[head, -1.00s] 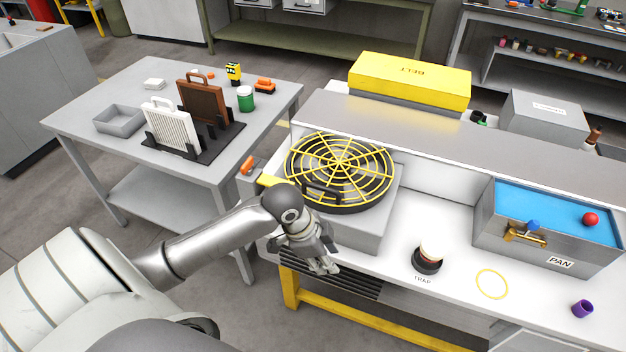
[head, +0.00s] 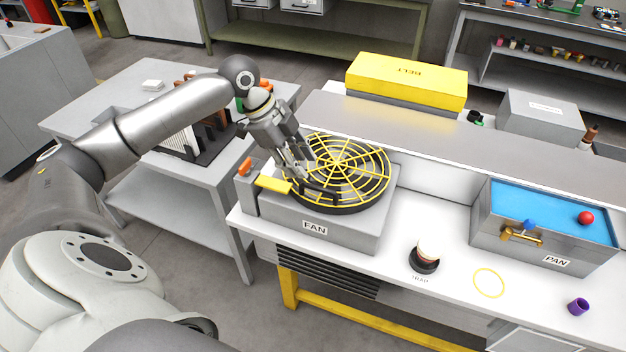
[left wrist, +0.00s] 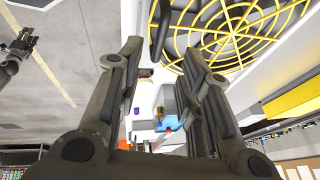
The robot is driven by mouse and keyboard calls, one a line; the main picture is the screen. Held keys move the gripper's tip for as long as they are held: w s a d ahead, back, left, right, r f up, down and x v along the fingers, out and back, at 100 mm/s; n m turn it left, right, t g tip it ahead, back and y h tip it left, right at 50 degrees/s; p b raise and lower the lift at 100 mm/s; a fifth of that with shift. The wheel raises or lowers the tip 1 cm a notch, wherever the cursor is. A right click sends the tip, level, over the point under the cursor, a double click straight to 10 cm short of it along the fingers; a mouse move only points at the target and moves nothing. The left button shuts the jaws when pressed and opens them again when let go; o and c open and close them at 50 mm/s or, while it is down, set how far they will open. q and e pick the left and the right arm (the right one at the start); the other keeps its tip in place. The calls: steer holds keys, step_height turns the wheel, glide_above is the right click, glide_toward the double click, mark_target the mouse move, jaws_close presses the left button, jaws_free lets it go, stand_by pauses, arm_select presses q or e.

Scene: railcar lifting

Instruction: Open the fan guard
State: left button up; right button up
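The fan guard (head: 338,163) is a round yellow wire grille with a black rim. It lies flat over the grey fan box (head: 345,228), marked FAN. A black bar handle (head: 322,192) sits at its near side. A yellow tab (head: 273,185) sticks out at the box's left. My left gripper (head: 298,168) is above the guard's left edge, pointing down. In the left wrist view its fingers (left wrist: 165,75) are apart with nothing held between them. The guard (left wrist: 235,30) shows beyond them at the upper right. A dark gripper, seemingly my right one (left wrist: 18,45), shows at the left edge.
A grey PAN box (head: 490,245) with a blue top and red ball stands to the right. A small dark cup at TRAP (head: 424,260) and a yellow ring (head: 488,283) are in front. A yellow BELT box (head: 405,80) is behind. A side table (head: 75,118) stands left.

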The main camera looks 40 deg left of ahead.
mark_target(316, 187)
arm_select(q)
steer(key=p+x, duration=0.1)
steer(key=x, duration=0.7)
steer(key=shift+p, duration=0.3)
steer(key=shift+c, duration=0.2)
jaws_close()
